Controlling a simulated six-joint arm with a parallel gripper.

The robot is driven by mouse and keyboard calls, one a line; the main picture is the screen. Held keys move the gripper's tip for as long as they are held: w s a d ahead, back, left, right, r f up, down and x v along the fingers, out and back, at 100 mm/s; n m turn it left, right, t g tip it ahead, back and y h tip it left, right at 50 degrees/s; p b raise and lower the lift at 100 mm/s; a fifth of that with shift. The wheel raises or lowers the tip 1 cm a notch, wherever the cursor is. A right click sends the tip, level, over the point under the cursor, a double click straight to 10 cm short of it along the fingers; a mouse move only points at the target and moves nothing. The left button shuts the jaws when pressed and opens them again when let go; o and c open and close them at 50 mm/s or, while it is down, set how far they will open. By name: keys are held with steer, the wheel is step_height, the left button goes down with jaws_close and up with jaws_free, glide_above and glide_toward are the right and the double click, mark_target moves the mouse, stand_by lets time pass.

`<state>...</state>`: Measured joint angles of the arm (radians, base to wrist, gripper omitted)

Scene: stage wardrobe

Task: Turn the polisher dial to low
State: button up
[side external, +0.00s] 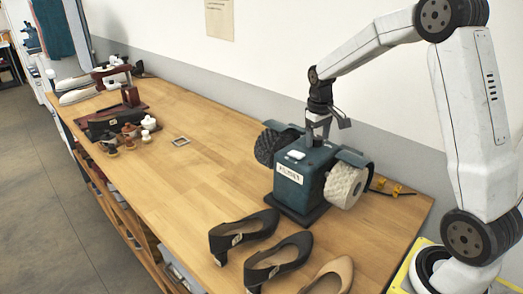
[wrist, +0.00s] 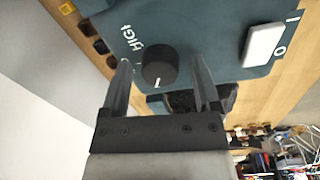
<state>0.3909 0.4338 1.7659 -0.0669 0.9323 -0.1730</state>
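The polisher (side external: 318,186) is a dark teal box on the bench, with a dark brush wheel at its left and a pale buffing wheel at its right. Its black round dial (wrist: 160,65) shows in the wrist view, with a white pointer mark toward the bottom of the picture. Partly visible white lettering, seemingly "HIGH", is printed near the dial. My gripper (side external: 318,135) is over the polisher's top. In the wrist view its open fingers (wrist: 160,62) stand on either side of the dial, with gaps showing. The low marking is not visible.
A white rocker switch (wrist: 264,44) marked O and I sits beside the dial. Black heels (side external: 277,258) and a tan shoe (side external: 330,277) lie in front of the polisher. Small shoes and boxes stand at the far left. The bench middle (side external: 190,185) is clear.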

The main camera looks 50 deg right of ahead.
mark_target(316, 139)
steer(key=shift+r, duration=0.15)
steer(key=shift+a+r, duration=0.2)
steer(key=shift+r, duration=3.55)
steer(key=shift+n+t, duration=0.8)
steer(key=shift+n, duration=0.1)
steer(key=s+a+f, duration=0.1)
steer(key=a+f, duration=0.1)
steer(key=a, duration=0.1)
steer(key=s+a+f, duration=0.2)
steer(key=a, duration=0.1)
steer(key=s+a+f, duration=0.2)
steer(key=a, duration=0.2)
steer(key=shift+f, duration=0.1)
steer(key=s+a+f+t, duration=0.1)
steer(key=s+a+f, duration=0.5)
steer(key=s+a, duration=0.1)
steer(key=shift+s+a+f+y, duration=0.15)
steer(key=shift+s+a+y, duration=0.2)
steer(key=shift+s, duration=0.5)
